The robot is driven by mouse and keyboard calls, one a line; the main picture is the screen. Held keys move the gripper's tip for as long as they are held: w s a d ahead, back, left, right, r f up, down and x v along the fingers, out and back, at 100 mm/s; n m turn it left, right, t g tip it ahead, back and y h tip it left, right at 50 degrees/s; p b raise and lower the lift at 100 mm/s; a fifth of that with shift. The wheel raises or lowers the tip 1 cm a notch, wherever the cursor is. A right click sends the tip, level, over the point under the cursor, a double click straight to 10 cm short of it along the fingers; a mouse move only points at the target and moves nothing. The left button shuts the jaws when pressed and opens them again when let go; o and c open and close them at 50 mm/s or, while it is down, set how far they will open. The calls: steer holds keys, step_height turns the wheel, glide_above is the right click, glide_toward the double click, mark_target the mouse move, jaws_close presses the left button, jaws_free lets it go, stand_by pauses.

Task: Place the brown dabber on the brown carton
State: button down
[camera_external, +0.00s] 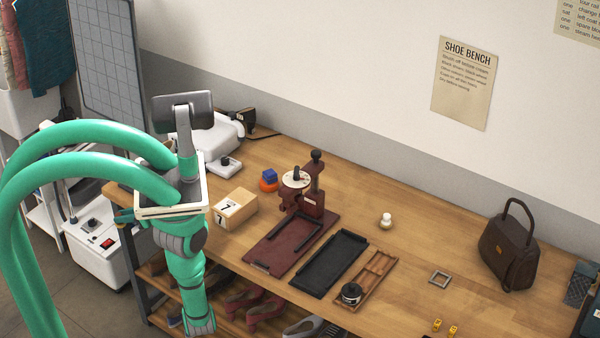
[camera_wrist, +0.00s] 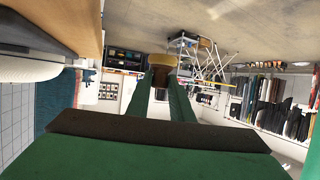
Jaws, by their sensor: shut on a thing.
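My gripper (camera_external: 123,216) is beside the left end of the bench, partly hidden by my arm. In the wrist view, its green fingers (camera_wrist: 160,92) are shut on the brown dabber (camera_wrist: 161,77), a small dark brown thing with a tan part at its far side. The dabber cannot be made out clearly in the outside view. The brown carton (camera_external: 236,210), a light brown box with white labels marked 7, sits on the bench near its front edge. It is to the right of my gripper, apart from it.
A small blue thing and an orange one (camera_external: 268,185) stand behind the carton. A dark red mat (camera_external: 270,256) with a clamp-like stand (camera_external: 315,190) lies to its right, then a black tray (camera_external: 322,268). A grey-white machine (camera_external: 215,135) stands at the back left.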

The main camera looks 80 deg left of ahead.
steer(key=w+a+r+m+t+y, duration=0.15)
steer(key=w+r, duration=0.35)
steer(key=w, duration=0.8)
steer(key=w+r+m+t+y, duration=0.1)
steer(key=w+r+m+y, duration=0.25)
steer(key=w, duration=0.85)
step_height(320, 180, up, 6)
steer(key=r+m+t+y, duration=0.1)
steer(key=m+t+y, duration=0.1)
steer(key=m+t, duration=0.25)
glide_above(237, 204)
steer(key=shift+n, duration=0.35)
steer(key=shift+f, duration=4)
steer(key=shift+s+f, duration=0.1)
steer(key=c, duration=1.6)
jaws_free()
steer(key=shift+o, duration=0.2)
